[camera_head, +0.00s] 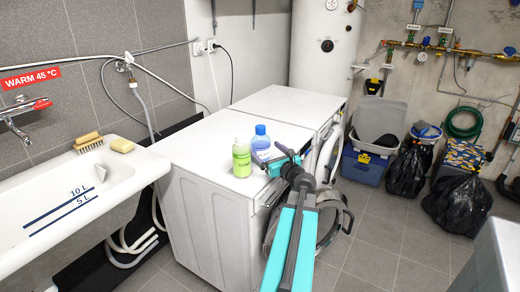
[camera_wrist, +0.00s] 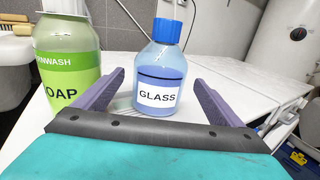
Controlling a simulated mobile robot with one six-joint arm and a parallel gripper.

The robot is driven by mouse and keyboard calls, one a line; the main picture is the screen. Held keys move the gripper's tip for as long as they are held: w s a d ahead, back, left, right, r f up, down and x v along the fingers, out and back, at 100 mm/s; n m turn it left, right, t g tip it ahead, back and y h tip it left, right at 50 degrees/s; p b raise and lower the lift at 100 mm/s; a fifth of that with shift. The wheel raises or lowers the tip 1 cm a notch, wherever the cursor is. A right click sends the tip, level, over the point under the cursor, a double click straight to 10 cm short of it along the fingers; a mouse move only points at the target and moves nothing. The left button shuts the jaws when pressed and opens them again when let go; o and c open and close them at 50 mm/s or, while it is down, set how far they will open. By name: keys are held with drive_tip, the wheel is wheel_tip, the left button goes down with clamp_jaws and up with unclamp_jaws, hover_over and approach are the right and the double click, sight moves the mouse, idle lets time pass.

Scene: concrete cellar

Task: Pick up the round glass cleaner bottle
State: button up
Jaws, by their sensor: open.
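The round glass cleaner bottle (camera_head: 261,141) is blue with a blue cap and stands upright on the nearer white washing machine. In the wrist view, the bottle (camera_wrist: 160,75) shows a white label reading "GLASS" and blue liquid. My gripper (camera_head: 276,164) is at the machine's front edge, close to the bottle. In the wrist view, my gripper's fingers (camera_wrist: 159,82) are spread apart and empty, with the bottle standing ahead, between their directions. I cannot tell whether the bottle is partly between the fingertips.
A green soap bottle (camera_head: 242,158) stands just left of the glass cleaner; in the wrist view this soap bottle (camera_wrist: 68,58) is near the left finger. The washing machine top (camera_head: 195,142) is otherwise clear. A sink (camera_head: 85,195) is at left. Black bags (camera_head: 408,172) lie at right.

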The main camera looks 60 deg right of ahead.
sight(265, 150)
drive_tip(key=shift+x, duration=1.5)
drive_tip(key=shift+p+x, duration=0.65)
drive_tip(key=shift+x, duration=2)
drive_tip(key=shift+f, duration=0.2)
drive_tip(key=shift+a, duration=0.1)
drive_tip(key=c, duration=1.4)
